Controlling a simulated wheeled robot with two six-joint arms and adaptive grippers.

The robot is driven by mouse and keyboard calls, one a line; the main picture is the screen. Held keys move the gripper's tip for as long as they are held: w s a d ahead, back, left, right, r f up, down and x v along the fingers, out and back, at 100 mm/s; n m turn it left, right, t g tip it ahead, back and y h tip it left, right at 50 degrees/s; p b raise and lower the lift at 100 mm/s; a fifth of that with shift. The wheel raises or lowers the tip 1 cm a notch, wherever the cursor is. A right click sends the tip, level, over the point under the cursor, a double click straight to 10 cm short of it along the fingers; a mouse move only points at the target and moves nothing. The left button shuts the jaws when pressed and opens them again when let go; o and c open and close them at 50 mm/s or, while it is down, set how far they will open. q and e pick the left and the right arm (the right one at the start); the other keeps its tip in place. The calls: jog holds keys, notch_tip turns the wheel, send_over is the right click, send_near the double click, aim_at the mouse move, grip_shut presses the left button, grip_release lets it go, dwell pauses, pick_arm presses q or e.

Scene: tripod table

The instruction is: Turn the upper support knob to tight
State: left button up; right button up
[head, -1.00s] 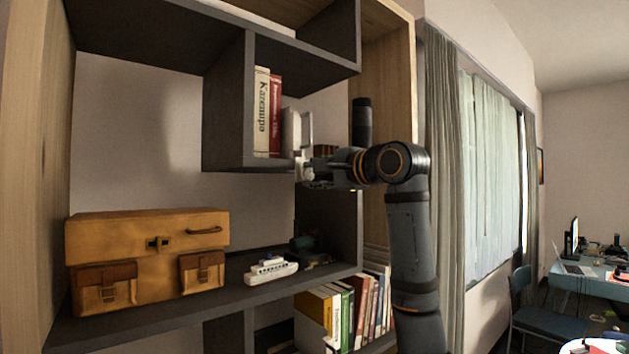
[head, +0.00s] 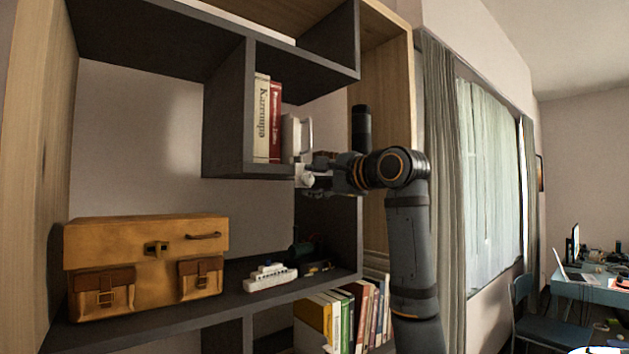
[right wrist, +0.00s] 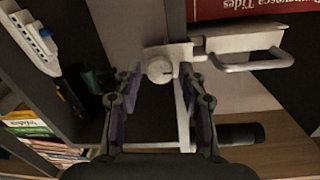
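A small round white knob (right wrist: 158,71) sits on a white bracket (right wrist: 238,40) with a looped handle. The bracket is fixed at the dark shelf's edge; in the head view the knob (head: 304,177) shows just below the shelf's right end. My right gripper (right wrist: 160,74) is open, with one fingertip on each side of the knob. Small gaps seem to show between the fingertips and the knob. In the head view my right gripper (head: 318,180) reaches the knob from the right. Any mark on the knob is too small to read. My left gripper is not in view.
Books (head: 266,120) stand on the shelf beside the bracket. A brown case (head: 145,240) and a white toy ship (head: 270,277) are on the lower shelf. A black cylinder (right wrist: 240,134) stands close to my right gripper. More books (head: 345,320) fill the bottom shelf.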

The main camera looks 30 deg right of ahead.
jog(key=shift+o, duration=0.2)
jog(key=shift+s, duration=0.1)
jog(key=s+d, duration=0.1)
jog(key=s, duration=1)
jog(key=shift+s+r, duration=0.25)
jog(key=shift+s, duration=0.15)
jog(key=shift+d, duration=0.1)
